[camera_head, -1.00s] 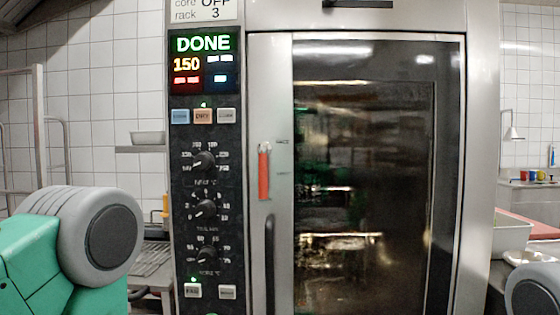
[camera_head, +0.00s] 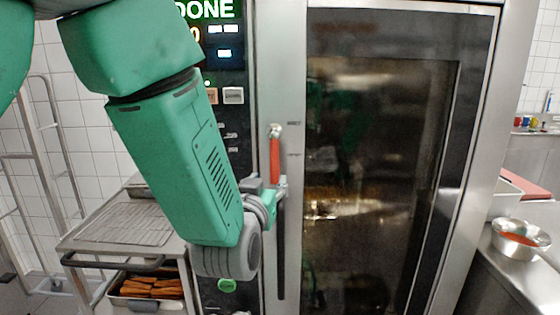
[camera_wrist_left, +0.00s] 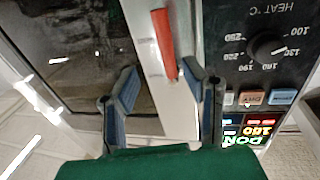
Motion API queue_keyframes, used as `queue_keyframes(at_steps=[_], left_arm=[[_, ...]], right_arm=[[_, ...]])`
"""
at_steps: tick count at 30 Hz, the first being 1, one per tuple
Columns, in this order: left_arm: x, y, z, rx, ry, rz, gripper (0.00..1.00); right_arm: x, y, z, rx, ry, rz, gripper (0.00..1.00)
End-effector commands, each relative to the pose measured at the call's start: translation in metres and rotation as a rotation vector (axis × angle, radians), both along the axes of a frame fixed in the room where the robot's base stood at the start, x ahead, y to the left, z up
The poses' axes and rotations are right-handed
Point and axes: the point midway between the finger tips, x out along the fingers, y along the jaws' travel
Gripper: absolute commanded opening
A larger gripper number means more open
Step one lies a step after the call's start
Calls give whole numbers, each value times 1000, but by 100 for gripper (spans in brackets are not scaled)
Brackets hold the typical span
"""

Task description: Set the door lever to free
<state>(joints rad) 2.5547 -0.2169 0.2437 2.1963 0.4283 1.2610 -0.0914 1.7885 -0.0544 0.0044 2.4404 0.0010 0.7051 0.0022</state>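The door lever (camera_head: 275,158) is a red handle on the silver oven door's left edge, hanging straight down from a pivot at its top. Two small marks show on the door to its right. My left gripper (camera_head: 280,188) is at the lever's lower end in the head view. In the left wrist view, which is upside down, the left gripper (camera_wrist_left: 161,72) has its two fingers spread wide. The red lever (camera_wrist_left: 164,42) shows between and beyond the fingertips, nearer the right finger, with gaps on both sides. I cannot tell the depth between them. My right gripper is out of view.
The control panel (camera_head: 233,130) with knobs and a lit DONE display stands left of the lever, partly behind my arm. A long dark door handle (camera_head: 281,255) runs below the lever. A rack trolley (camera_head: 120,225) stands left; a metal bowl (camera_head: 520,238) is at right.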

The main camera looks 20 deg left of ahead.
Motion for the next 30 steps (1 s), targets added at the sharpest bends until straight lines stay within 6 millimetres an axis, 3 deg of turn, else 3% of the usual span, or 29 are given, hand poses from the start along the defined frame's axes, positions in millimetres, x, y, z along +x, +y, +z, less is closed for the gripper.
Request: queue_keyframes(at_steps=[6,13,18,27,28,30], left_arm=[[48,7,1,-2,1,0,39],[85,7,2,0,0,0,39],[97,8,1,1,0,-1,39],[99,9,1,1,1,-1,39],[99,9,1,1,1,-1,32],[99,9,0,1,1,-1,8]], right_arm=[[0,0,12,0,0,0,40],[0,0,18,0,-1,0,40],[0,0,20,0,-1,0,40],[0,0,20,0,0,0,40],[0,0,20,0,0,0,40],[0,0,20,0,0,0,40]])
